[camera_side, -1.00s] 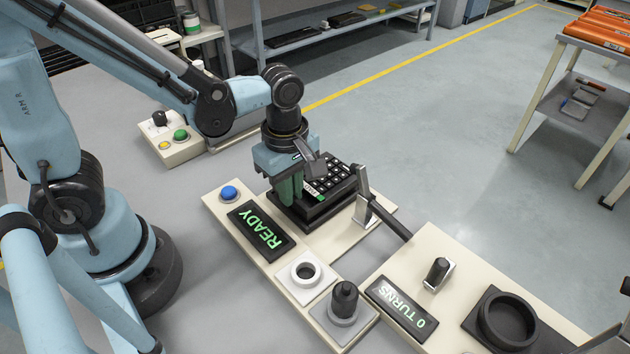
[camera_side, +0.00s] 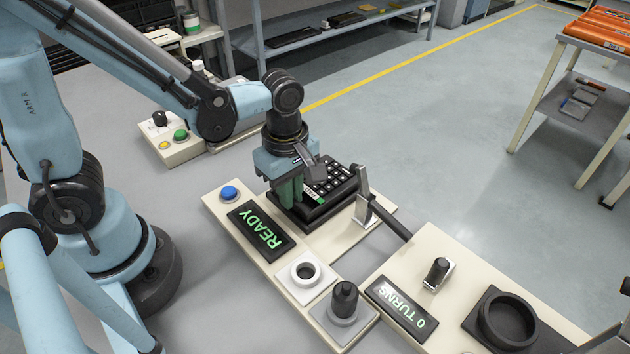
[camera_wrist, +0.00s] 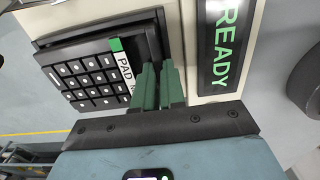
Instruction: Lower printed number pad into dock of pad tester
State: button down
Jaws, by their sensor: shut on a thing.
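The number pad (camera_side: 334,182) is black with rows of dark keys and a white and green label. In the side view it sits at the black dock (camera_side: 312,216) of the pad tester (camera_side: 335,244), level or nearly so; I cannot tell if it is fully seated. My gripper (camera_side: 291,193) points down, its green fingers shut on the pad's near edge. The fingers hide part of that edge.
The tester's display (camera_side: 262,230) reads READY, with a blue button (camera_side: 229,193) beside it. A lever post (camera_side: 366,208) with a dark handle stands right of the pad. A white ring (camera_side: 305,271), a black knob (camera_side: 345,298) and a 0 TURNS display (camera_side: 402,303) are nearer the camera.

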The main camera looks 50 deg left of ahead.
jog(key=shift+f, duration=0.1)
jog(key=c, duration=1.1)
grip_release()
jog(key=shift+r, duration=3.5)
